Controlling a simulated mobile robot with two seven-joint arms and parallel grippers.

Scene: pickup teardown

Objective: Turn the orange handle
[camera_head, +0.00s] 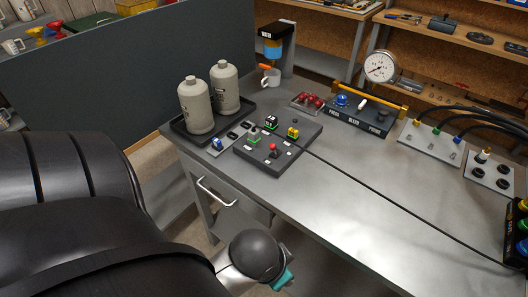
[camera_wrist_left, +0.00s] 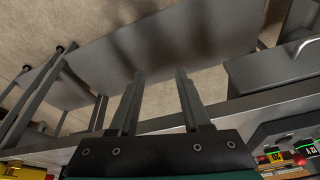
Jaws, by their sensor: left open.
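A small orange handle (camera_head: 265,66) sticks out to the left below a blue and amber dispenser (camera_head: 273,48) at the back of the bench, just above a white mug (camera_head: 271,78). My left arm comes in from the left in the head view, with its wrist low in front of the bench, well away from the handle. My left gripper (camera_wrist_left: 159,74) shows in the left wrist view, with two fingers apart and nothing between them. The handle is not visible in that view. My right gripper is in neither view.
Two grey canisters (camera_head: 196,106) stand in a dark tray at the bench's left end. A control box (camera_head: 277,145) with switches sits in front of the mug. A black cable crosses the bench (camera_head: 370,215). A gauge unit (camera_head: 380,68) stands further right. A grey partition is behind.

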